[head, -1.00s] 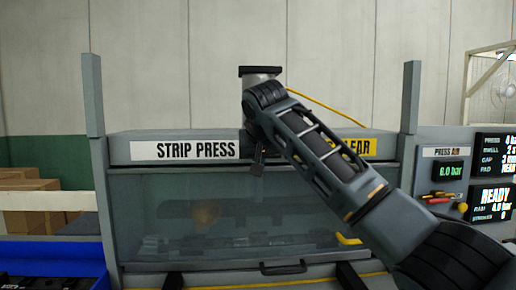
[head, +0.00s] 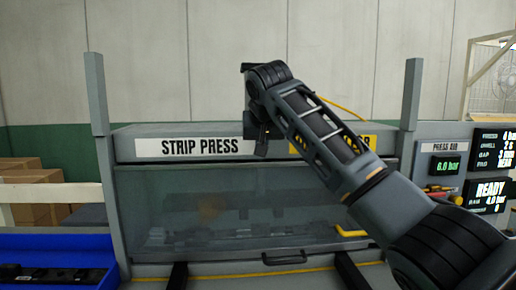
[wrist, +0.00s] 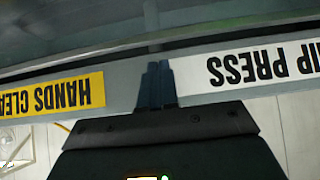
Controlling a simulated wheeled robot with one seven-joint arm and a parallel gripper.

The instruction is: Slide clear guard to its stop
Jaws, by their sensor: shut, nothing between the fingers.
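The clear guard (head: 225,205) is a see-through panel across the front of the strip press, below its header. Its dark handle (head: 285,258) is low on the panel, near the middle. My gripper (head: 262,150) is in front of the header, between the white STRIP PRESS label and the yellow label, well above the handle. In the wrist view its two fingers (wrist: 157,85) are together and empty, seen against the header between the two labels. I cannot tell whether the fingertips touch the header.
Grey posts (head: 97,95) (head: 411,95) rise on both sides of the press. A blue tray (head: 60,262) is at lower left, with cartons (head: 30,195) behind it. A panel with displays (head: 490,165) is at right. A yellow bent piece (head: 350,232) shows at the guard's lower right.

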